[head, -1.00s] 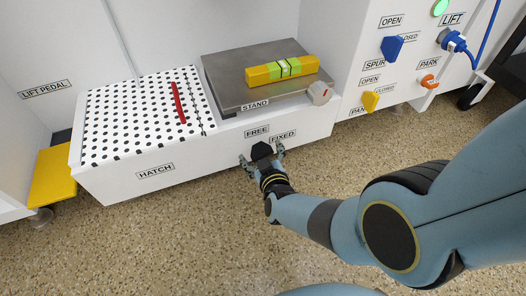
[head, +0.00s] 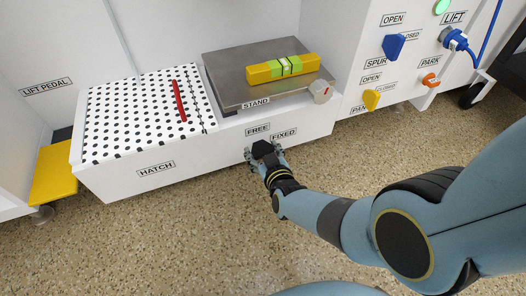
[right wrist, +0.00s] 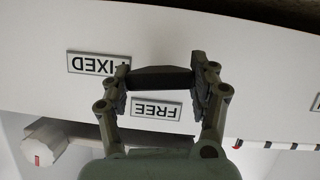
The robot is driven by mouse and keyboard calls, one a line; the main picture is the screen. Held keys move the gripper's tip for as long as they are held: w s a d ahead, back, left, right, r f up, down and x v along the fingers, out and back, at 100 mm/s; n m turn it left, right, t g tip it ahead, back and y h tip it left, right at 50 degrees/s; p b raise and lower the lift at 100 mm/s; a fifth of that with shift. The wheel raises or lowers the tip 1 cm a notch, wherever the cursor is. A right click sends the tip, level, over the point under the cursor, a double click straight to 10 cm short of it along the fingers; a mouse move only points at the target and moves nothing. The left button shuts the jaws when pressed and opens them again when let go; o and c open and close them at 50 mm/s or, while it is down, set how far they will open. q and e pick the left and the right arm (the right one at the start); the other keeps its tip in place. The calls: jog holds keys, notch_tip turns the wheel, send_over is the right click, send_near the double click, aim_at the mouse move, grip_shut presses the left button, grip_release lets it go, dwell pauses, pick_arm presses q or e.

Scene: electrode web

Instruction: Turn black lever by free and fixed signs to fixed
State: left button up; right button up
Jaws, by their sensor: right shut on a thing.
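The black lever (head: 262,148) sits on the front face of the low white cabinet, just below the FREE sign (head: 257,129) and left of the FIXED sign (head: 283,134). My right gripper (head: 264,154) is shut on the lever, one finger on each side. In the right wrist view the lever is a dark bar (right wrist: 162,80) clamped between both finger pads (right wrist: 162,86). That view is upside down, with the FREE sign (right wrist: 156,111) below the bar and the FIXED sign (right wrist: 99,64) to its left. My left gripper is not in view.
A metal stand (head: 226,87) with a yellow-green level (head: 262,72) is on the cabinet top. A white knob (head: 321,92) sits at its right. The dotted hatch (head: 130,119) with a red bar (head: 179,100) is left. Speckled floor (head: 180,240) is clear in front.

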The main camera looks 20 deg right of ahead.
jog(key=shift+m+y, duration=0.4)
jog(key=shift+m, duration=0.3)
jog(key=o, duration=1.2)
jog(key=shift+r, duration=0.1)
notch_tip(320, 180, up, 10)
jog(key=shift+f, duration=0.1)
